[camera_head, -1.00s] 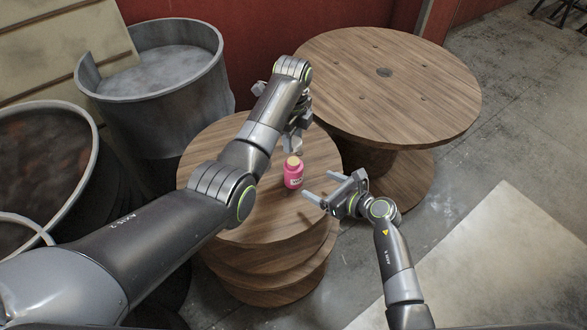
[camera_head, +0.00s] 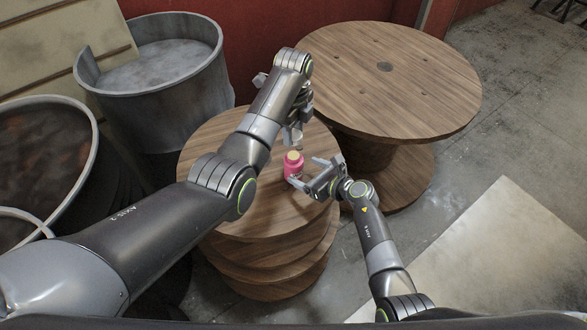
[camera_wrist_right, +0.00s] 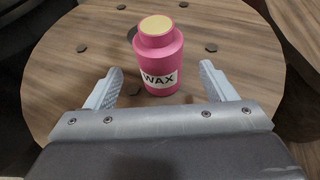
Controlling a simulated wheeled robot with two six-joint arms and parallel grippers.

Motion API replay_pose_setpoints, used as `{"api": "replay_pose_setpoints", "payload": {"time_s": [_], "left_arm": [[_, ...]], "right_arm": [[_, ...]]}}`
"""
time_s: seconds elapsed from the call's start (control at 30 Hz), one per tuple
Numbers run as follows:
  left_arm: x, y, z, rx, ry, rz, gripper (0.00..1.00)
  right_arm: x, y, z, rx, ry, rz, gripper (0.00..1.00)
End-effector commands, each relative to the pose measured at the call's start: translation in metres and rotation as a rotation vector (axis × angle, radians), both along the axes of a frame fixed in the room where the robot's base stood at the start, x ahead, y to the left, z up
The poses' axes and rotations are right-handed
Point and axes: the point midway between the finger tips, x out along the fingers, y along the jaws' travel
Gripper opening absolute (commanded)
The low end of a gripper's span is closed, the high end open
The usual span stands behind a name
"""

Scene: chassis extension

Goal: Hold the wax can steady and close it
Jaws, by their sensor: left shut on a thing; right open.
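The wax can (camera_head: 293,168) is pink with a tan top and stands upright on the nearer wooden spool table (camera_head: 215,165). In the right wrist view the can (camera_wrist_right: 160,66) shows a white label reading "WAX" and a flat, pale yellow round top. My right gripper (camera_head: 308,171) is open at the can's right, low over the table, with its fingers pointing at the can; in the wrist view the can stands between and just beyond the fingertips. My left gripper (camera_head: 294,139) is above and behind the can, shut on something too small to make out.
A larger wooden spool table (camera_head: 410,85) stands behind at the right. Metal drums (camera_head: 175,100) stand at the left, near a red wall. The table around the can looks clear apart from dark round marks.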

Motion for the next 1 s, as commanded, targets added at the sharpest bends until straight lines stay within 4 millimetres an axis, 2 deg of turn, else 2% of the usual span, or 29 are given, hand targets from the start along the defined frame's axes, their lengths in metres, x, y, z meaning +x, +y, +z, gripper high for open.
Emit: {"api": "replay_pose_setpoints", "payload": {"time_s": [0.23,0.5,1.0], "left_arm": [[0.0,0.0,0.0,0.0,0.0,0.0,0.2],[0.0,0.0,0.0,0.0,0.0,0.0,0.2],[0.0,0.0,0.0,0.0,0.0,0.0,0.2]], "right_arm": [[0.02,0.02,-0.011,0.001,0.001,0.001,0.77],[0.034,0.035,-0.02,0.002,0.0,0.001,0.77],[0.04,0.04,-0.023,0.001,0.001,0.0,0.77]]}}
